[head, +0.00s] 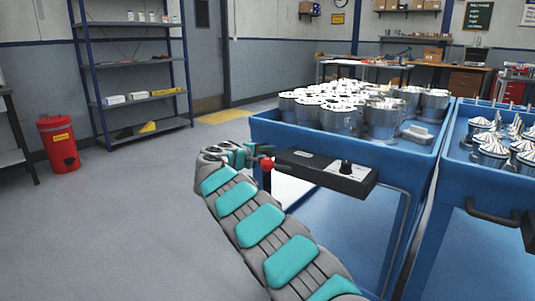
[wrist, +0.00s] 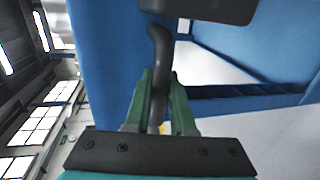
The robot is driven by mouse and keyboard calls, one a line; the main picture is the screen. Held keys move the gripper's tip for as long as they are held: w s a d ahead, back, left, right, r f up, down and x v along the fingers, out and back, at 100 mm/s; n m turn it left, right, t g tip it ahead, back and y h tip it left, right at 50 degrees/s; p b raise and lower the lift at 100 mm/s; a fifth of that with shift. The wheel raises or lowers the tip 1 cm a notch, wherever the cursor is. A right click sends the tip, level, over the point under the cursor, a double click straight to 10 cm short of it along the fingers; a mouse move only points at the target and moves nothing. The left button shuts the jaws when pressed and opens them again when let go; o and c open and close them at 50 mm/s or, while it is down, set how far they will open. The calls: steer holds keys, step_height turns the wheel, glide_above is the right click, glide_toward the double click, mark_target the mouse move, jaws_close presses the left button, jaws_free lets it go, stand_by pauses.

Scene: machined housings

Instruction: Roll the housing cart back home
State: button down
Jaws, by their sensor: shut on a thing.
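The blue housing cart (head: 300,137) stands just ahead, its top tray filled with shiny machined housings (head: 338,117). A black box with a dial (head: 325,172) is fixed to its near end, with a red knob (head: 267,163) at its left. My gripper (head: 243,155) is at the cart's near left corner. In the wrist view its green fingers (wrist: 160,95) are shut on the dark cart handle (wrist: 157,48). My arm hides part of the cart's near left side.
A second blue cart (head: 455,172) with cone-topped parts stands close at the right, with little gap. Open grey floor (head: 140,220) lies to the left. A red bin (head: 58,142) and a shelf rack (head: 135,62) stand by the wall; a yellow floor mat (head: 224,116) lies behind.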

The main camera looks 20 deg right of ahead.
steer(key=c, duration=0.8)
jaws_free()
steer(key=shift+r, duration=0.1)
steer(key=shift+o, duration=0.2)
steer(key=shift+a, duration=0.15)
steer(key=b+v, duration=0.1)
steer(key=v, duration=0.6)
steer(key=shift+s+a, duration=0.2)
steer(key=shift+s, duration=0.1)
